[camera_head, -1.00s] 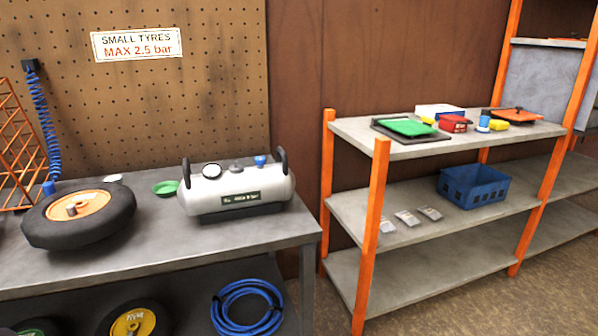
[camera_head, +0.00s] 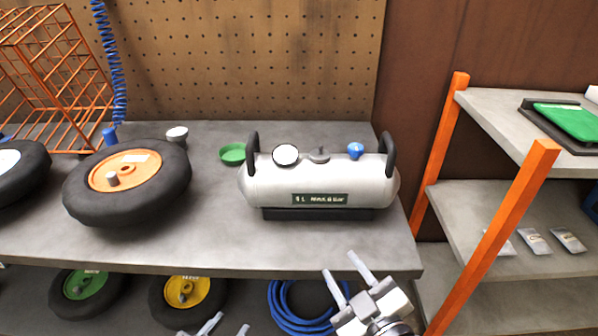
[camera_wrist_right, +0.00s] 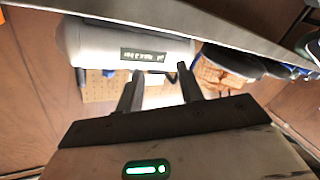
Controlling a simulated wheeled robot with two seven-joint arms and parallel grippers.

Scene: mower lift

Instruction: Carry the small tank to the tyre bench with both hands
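The small tank (camera_head: 335,185) is a silver-white cylinder with a black upright handle at each end, a gauge, a blue knob and a dark label. It stands on its dark base on the right part of the grey bench (camera_head: 230,245) that holds tyres. My right gripper (camera_head: 345,274) is open and empty, in front of the bench edge, below the tank's right half. In the right wrist view the tank (camera_wrist_right: 85,45) shows beyond my right gripper's parted fingers (camera_wrist_right: 159,86). My left gripper (camera_head: 227,327) shows only its two parted fingertips at the bottom edge, empty.
A tyre with an orange hub (camera_head: 125,182), a green dish (camera_head: 233,154) and an orange wire cage (camera_head: 55,75) share the bench. Tyres and a blue hose (camera_head: 290,310) lie on its lower shelf. An orange-posted shelf unit (camera_head: 500,235) stands at right.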

